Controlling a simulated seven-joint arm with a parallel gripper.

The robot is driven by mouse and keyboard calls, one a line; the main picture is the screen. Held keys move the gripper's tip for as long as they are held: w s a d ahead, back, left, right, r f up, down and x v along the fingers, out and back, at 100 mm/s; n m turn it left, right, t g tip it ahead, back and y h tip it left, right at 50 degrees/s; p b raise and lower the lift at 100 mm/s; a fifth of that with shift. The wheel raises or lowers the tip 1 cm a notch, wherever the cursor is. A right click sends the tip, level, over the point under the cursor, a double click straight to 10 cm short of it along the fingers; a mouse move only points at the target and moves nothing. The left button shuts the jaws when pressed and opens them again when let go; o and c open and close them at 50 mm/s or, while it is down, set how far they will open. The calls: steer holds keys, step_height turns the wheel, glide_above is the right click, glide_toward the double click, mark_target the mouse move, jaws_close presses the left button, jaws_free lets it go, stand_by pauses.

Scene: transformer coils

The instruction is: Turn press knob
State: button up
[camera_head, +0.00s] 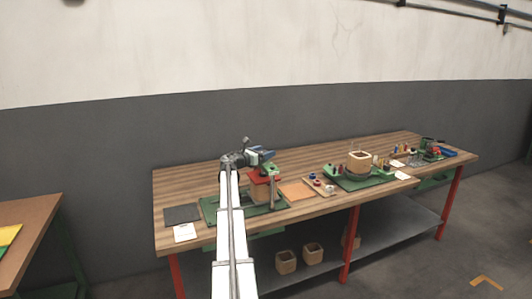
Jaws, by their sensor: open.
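The press stands on a green mat (213,208) at the left part of the workbench. Its red plate (258,178) shows above a wooden block (261,192), with a green upright (274,189) at the right. My white arm reaches up from the bottom of the picture. My gripper (268,154) is over the top of the press, small in the picture. It is open, and I see nothing held in it. The press knob is not clear to make out; my arm end hides part of the press top. Whether the gripper touches the press cannot be told.
The wooden workbench (185,178) has red legs. A black mat (182,214) and white paper (184,232) lie left. An orange-brown pad (297,191) lies right of the press. A lower shelf (385,240) carries more pots.

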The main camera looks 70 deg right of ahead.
steer(key=v, duration=1.2)
steer(key=shift+a, duration=0.2)
steer(key=w+d+g, duration=0.1)
steer(key=w+d, duration=0.4)
steer(key=w, duration=0.3)
steer(key=s+d+m+g+y, duration=0.1)
steer(key=s+d, duration=0.1)
steer(key=s, duration=0.2)
steer(key=s+d+m+g+y, duration=0.2)
steer(key=s, duration=0.3)
steer(key=s+d+m+g+y, duration=0.1)
steer(key=s+d+g, duration=0.1)
steer(key=s, duration=0.3)
steer(key=shift+d+f+m, duration=0.1)
steer(key=shift+d+m, duration=0.3)
steer(key=shift+d, duration=0.15)
